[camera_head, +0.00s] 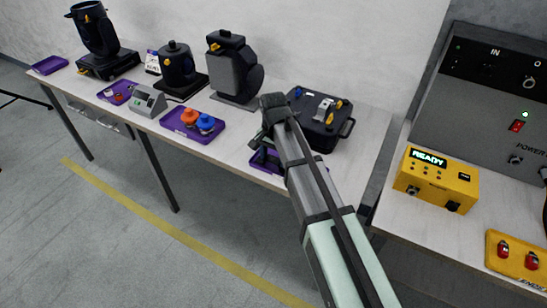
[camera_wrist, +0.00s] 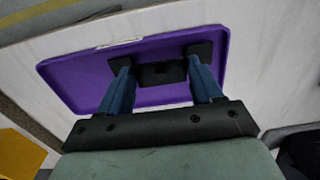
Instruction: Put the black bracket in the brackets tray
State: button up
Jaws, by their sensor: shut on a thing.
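In the wrist view my gripper (camera_wrist: 161,74) has its two blue fingers on either side of the black bracket (camera_wrist: 160,73) and is shut on it. A purple tray (camera_wrist: 75,75) with a pale label on its rim lies directly beneath; the label is unreadable. I cannot tell whether the bracket touches the tray floor. In the head view my gripper (camera_head: 264,150) is over the purple tray (camera_head: 262,176) at the table's front edge, largely hidden by my arm. The bracket is not clearly visible there.
A dark case (camera_head: 322,118) stands just behind and right of my gripper. A purple tray with orange and blue parts (camera_head: 178,124) lies to the left. Dark stage-light units (camera_head: 233,68) stand along the back. A yellow box (camera_head: 436,180) sits on the right-hand table.

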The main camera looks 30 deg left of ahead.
aim_at(273, 159)
jog(key=shift+f, duration=0.35)
jog(key=shift+f, duration=0.1)
jog(key=o, duration=1.2)
jog(key=shift+c, duration=0.2)
notch_tip(273, 159, up, 12)
